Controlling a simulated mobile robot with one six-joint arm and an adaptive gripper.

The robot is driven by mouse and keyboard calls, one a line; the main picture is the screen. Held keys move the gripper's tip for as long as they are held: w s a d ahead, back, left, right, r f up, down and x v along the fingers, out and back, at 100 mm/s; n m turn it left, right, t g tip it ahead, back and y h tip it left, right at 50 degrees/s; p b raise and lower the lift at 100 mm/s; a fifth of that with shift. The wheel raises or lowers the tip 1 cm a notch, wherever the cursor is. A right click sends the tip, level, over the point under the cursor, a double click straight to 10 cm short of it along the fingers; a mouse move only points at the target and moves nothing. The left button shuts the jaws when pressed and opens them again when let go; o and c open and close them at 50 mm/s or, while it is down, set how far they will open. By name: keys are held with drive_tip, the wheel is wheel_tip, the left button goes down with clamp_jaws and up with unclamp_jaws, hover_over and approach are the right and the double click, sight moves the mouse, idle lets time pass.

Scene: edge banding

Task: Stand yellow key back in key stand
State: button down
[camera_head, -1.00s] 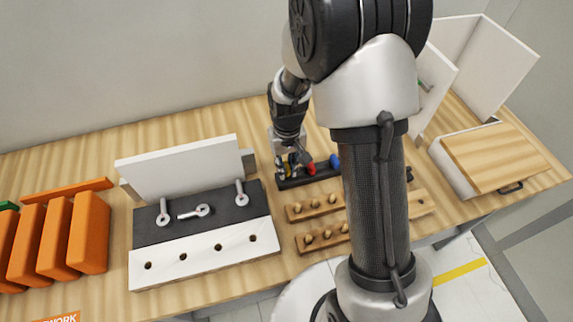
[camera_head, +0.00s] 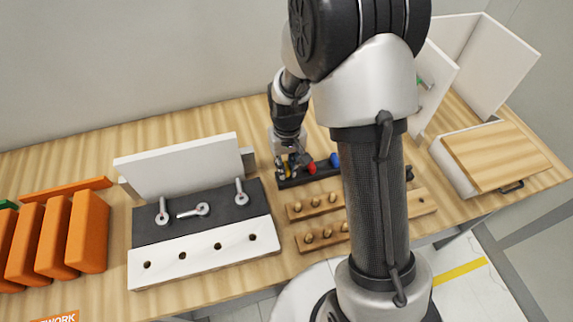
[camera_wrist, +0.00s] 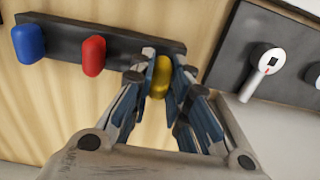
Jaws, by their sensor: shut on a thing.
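The yellow key (camera_wrist: 160,76) shows in the wrist view between the fingers of my gripper (camera_wrist: 166,88), which is shut on it. The black key stand (camera_wrist: 125,42) runs behind it, and the key is at the stand's right end in that view. The fingers hide part of the key, so I cannot tell if it is seated. In the head view my gripper (camera_head: 288,164) points down at the left end of the key stand (camera_head: 322,176). A red key (camera_wrist: 93,55) and a blue key (camera_wrist: 28,42) stand in the stand beside it.
A dark panel with silver cam-like fittings (camera_head: 202,209) and a white holed strip (camera_head: 200,258) lies left of the stand. Two wooden peg racks (camera_head: 318,205) are in front of it. Orange blocks (camera_head: 88,232) stand at far left. A wooden-topped box (camera_head: 495,157) is at right.

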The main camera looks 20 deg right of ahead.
drive_tip(key=shift+f+b, duration=0.55)
drive_tip(key=shift+f, duration=0.3)
idle(0.6)
drive_tip(key=c, duration=1.4)
unclamp_jaws()
drive_tip(key=shift+c, duration=0.2)
drive_tip(key=shift+r, duration=0.1)
drive_tip(key=shift+r+p, duration=1.9)
drive_tip(key=shift+r, duration=0.55)
